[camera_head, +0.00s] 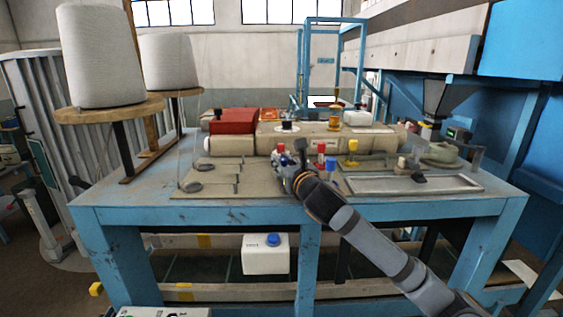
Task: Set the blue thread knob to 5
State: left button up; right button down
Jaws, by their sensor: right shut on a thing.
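My right arm comes in from the lower right, and its gripper (290,165) is over the front of the machine on the table. It is shut on a small blue knob (284,159), which seems to be the blue thread knob and is mostly hidden by the fingers and wrist. Its dial marks and setting are too small to read. A red knob (281,147) stands just behind the fingertips. To the right are another red knob (321,149), a second blue piece (331,164) and a yellow knob (352,147). My left gripper is not in view.
The blue-framed table (130,197) holds a beige machine (380,142) and a red box (233,122). Two large white thread cones (100,55) stand at the left. A flat metal tray (450,184) lies at the right. A white canister (266,258) is below the table top.

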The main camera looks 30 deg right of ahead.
aim_at(283, 159)
jog(key=shift+r, duration=0.2)
dwell(0.5)
jog(key=c, duration=1.5)
grip_release()
jog(key=o, duration=0.3)
jog(key=shift+s+f, duration=0.1)
jog(key=shift+o, duration=0.2)
notch_tip(283, 159, up, 10)
jog(key=shift+d, duration=0.1)
